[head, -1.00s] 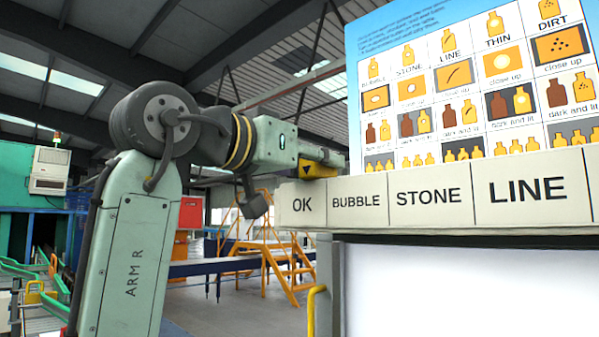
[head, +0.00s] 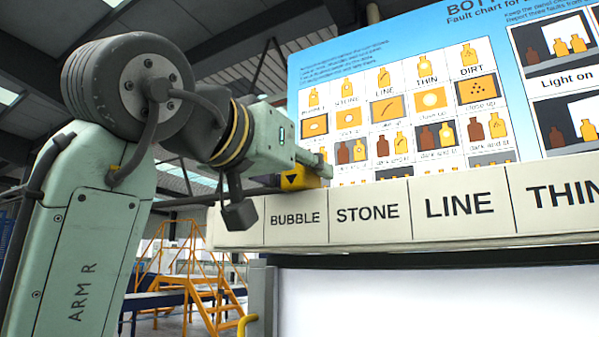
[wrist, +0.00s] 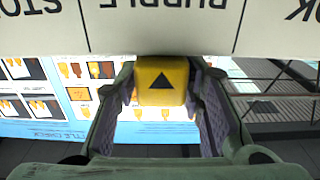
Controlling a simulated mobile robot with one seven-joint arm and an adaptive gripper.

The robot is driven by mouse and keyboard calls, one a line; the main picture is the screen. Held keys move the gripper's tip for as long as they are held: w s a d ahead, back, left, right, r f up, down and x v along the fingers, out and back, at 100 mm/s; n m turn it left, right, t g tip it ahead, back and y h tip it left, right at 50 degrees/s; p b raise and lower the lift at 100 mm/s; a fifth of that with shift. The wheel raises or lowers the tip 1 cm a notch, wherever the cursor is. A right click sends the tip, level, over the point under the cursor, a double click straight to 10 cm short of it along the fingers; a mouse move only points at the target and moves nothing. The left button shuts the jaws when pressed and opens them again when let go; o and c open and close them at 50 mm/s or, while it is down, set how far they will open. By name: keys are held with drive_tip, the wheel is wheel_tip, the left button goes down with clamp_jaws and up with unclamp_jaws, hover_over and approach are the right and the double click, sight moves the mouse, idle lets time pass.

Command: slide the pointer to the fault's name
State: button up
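The yellow pointer (head: 303,179) with a black triangle sits on the top edge of the label rail (head: 420,245), above the BUBBLE label (head: 296,219). My gripper (head: 312,166) is at the pointer, with its fingers on either side of it. In the wrist view, upside down, the pointer (wrist: 162,82) is between the two fingers of my gripper (wrist: 163,92), in line with the middle of BUBBLE. STONE (head: 368,214), LINE (head: 460,205) and THIN (head: 565,196) follow to the right. The OK label's text is hidden behind my arm.
The fault chart (head: 400,60) stands behind the rail, with columns for BUBBLE, STONE, LINE, THIN and DIRT. A white panel (head: 430,300) is below the rail. Yellow stairs (head: 200,290) stand in the background at left. The rail top right of the pointer looks clear.

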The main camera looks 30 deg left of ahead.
drive_tip(key=shift+o, duration=1.3)
drive_tip(key=shift+a, duration=0.1)
drive_tip(key=s, duration=1.2)
drive_tip(key=shift+a, duration=0.45)
